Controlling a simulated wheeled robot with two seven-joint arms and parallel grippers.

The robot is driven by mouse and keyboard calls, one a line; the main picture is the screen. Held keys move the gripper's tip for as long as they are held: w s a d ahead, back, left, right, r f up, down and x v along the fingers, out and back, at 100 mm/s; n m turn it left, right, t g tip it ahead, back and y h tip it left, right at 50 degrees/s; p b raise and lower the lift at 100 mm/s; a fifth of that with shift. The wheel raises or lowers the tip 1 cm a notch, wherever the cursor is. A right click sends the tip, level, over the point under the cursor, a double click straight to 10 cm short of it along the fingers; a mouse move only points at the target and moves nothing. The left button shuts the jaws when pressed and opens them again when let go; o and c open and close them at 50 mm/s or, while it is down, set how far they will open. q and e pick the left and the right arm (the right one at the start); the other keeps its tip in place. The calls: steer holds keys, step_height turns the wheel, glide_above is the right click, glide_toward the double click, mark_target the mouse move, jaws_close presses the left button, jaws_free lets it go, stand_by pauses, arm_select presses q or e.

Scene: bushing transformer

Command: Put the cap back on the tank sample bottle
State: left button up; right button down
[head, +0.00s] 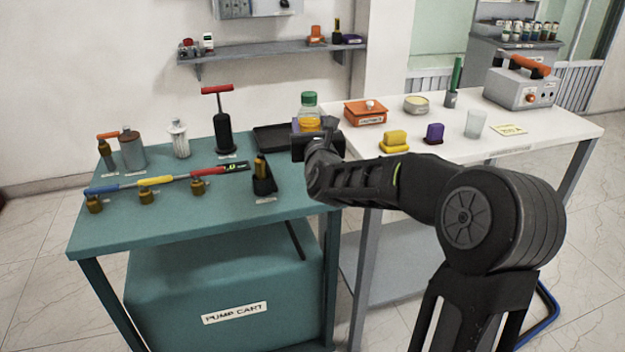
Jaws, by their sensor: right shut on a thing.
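The sample bottle (309,116) is clear, with amber liquid in its lower part. The gripper and wrist hide the bottle's base and the fingertips, so I cannot tell whether the bottle touches a surface. My left gripper is not in view.
A black tray (272,140) lies behind left on the teal cart (200,228). A black holder (264,183) stands front left.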

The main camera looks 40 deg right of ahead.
steer(key=shift+f, duration=3.1)
steer(key=shift+f, duration=1.9)
steer(key=shift+f, duration=0.15)
steer(key=c, duration=0.6)
jaws_free()
